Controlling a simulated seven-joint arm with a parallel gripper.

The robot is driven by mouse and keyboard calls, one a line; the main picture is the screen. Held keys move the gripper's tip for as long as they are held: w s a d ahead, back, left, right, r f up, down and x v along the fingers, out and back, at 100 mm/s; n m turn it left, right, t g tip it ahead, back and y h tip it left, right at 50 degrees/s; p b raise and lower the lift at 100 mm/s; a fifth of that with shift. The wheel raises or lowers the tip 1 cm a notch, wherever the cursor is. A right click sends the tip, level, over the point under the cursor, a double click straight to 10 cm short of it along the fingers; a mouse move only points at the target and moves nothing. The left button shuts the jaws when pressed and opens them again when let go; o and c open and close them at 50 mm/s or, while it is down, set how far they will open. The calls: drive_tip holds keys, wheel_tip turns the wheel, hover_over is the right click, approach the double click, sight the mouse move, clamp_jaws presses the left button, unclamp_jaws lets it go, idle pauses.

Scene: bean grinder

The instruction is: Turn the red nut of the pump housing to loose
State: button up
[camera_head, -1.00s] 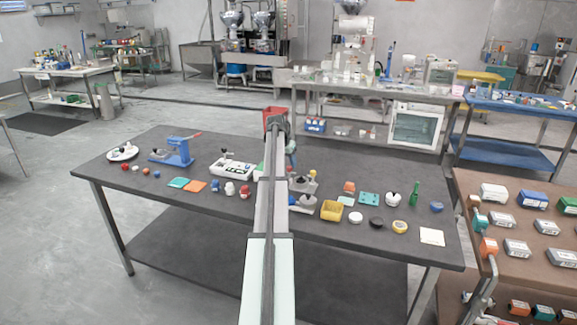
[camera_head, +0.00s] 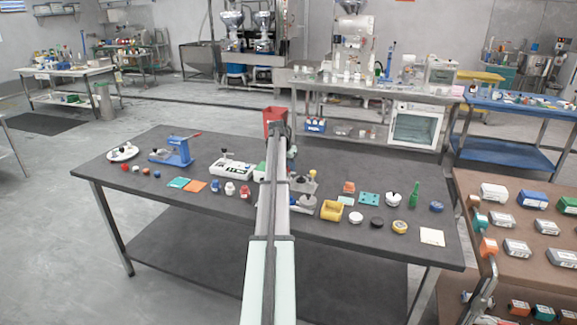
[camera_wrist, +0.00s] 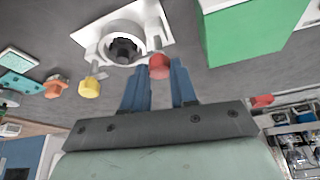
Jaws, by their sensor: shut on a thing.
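The pump housing (camera_wrist: 110,44) is a pale grey block with a round dark-centred opening, at the top of the wrist view. The red nut (camera_wrist: 159,67) sits at the housing's lower right side in that view. My gripper (camera_wrist: 158,74) has blue fingers on both sides of the red nut and is shut on it. The nut's sides are partly hidden by the fingertips. In the head view my arm hides the gripper and the nut.
A large green block (camera_wrist: 245,35) stands close to the right of the housing in the wrist view. A yellow knob (camera_wrist: 89,88) and an orange part (camera_wrist: 56,88) lie to the left.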

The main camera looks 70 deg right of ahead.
clamp_jaws()
drive_tip(key=shift+m, duration=0.4)
drive_tip(key=m+g, duration=0.1)
drive_tip(key=m, duration=0.2)
drive_tip(key=shift+w+d, duration=0.15)
drive_tip(key=m+g, duration=0.1)
drive_tip(key=m, duration=0.1)
drive_tip(key=m+y, duration=0.1)
drive_tip(key=m, duration=0.1)
drive_tip(key=shift+w+d+m+g+y, duration=0.1)
drive_tip(key=shift+w+m+g+y, duration=0.05)
drive_tip(key=shift+m+g+y, duration=0.2)
drive_tip(key=m+y, duration=0.1)
drive_tip(key=m, duration=0.1)
drive_tip(key=m+g+y, duration=0.1)
drive_tip(key=m, duration=0.2)
drive_tip(key=shift+d, duration=0.2)
drive_tip(key=shift+m+y, duration=0.75)
drive_tip(key=shift+m, duration=1.4)
